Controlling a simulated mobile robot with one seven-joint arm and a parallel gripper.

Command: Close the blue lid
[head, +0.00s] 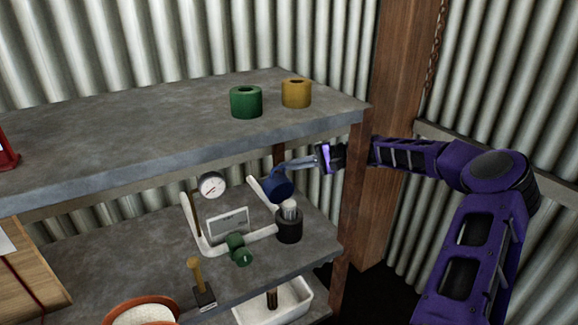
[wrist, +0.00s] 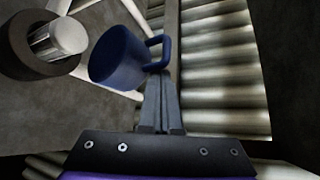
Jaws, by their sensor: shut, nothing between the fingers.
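The blue lid (head: 277,186) is a dark blue cap with a side handle, tilted up above a dark round housing (head: 289,228) with a pale cylinder (head: 290,208) inside. The housing's top is uncovered. In the wrist view the blue lid (wrist: 122,58) is just ahead of my fingers, with its loop handle on the right. My gripper (head: 306,162) is shut and empty at the lid's handle side. In the wrist view its fingertips (wrist: 162,82) are at or very near the handle's lower end; I cannot tell whether they touch.
White pipes carry a gauge (head: 212,186) and a green valve (head: 238,249) on the lower shelf. The upper shelf (head: 180,130) hangs above, holding a green cylinder (head: 246,102) and a yellow cylinder (head: 296,93). A wooden post (head: 353,200) stands close to my arm.

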